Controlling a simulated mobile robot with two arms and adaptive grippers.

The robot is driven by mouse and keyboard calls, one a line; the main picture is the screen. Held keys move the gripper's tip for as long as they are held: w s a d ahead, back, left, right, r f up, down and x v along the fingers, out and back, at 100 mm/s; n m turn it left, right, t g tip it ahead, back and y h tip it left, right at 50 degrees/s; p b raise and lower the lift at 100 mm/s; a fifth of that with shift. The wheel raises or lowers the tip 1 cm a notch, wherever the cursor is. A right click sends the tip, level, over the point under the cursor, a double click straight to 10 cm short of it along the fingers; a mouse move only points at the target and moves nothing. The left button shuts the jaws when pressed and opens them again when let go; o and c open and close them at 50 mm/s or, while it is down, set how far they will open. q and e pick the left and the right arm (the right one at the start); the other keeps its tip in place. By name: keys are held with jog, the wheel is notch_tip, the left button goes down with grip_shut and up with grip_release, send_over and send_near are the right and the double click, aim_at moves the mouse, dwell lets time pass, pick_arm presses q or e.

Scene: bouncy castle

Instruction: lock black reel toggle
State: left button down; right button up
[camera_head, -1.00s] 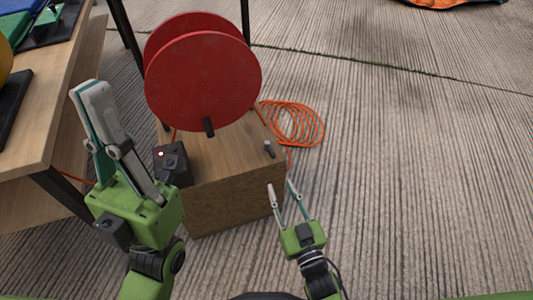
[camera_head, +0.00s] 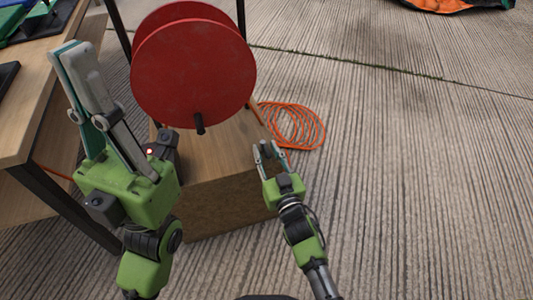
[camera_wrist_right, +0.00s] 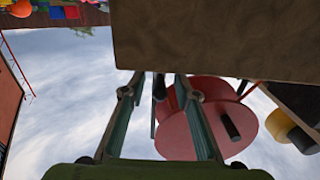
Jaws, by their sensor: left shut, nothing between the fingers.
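The red reel (camera_head: 195,75) with a short black handle (camera_head: 199,123) stands on a wooden box (camera_head: 215,160). The small black toggle (camera_wrist_right: 159,87) shows between the right fingertips in the right wrist view; in the head view it is mostly hidden by the gripper. My right gripper (camera_head: 267,149) is open at the box's right edge, its fingers on either side of the toggle; I cannot tell whether they touch it. My left gripper (camera_head: 72,48) is shut and empty, raised left of the reel and pointing up.
A black control box (camera_head: 168,145) with a red light sits at the wooden box's left side, partly behind my left gripper. An orange cable coil (camera_head: 298,125) lies on the ground behind. A wooden table (camera_head: 35,110) is at left. The paving at right is clear.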

grip_shut()
jog(key=shift+r, duration=0.1)
